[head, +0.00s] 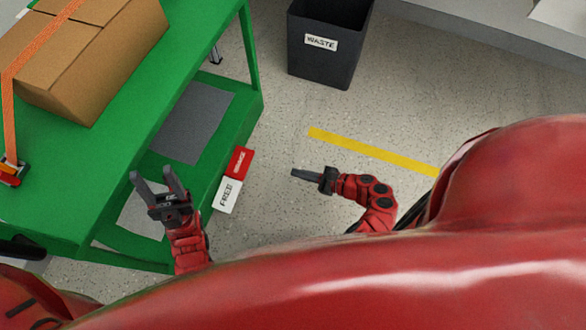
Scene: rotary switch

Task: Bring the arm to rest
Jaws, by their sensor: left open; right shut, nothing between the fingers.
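My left gripper (155,180) is open and empty. In the head view it shows in front of the green table's near right part, close to the white card. My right gripper (296,173) is shut and empty. It points left over the open floor, to the right of the table and apart from it. My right arm is bent, with its forearm near the yellow floor line. No rotary switch can be made out in this view.
A green table (90,150) with a lower shelf carries a cardboard box (100,60) with an orange strap (35,50). A red sign (239,161) and a white "FREE" sign (227,195) are at its edge. A dark waste bin (322,65) stands behind. A yellow line (370,151) marks clear floor.

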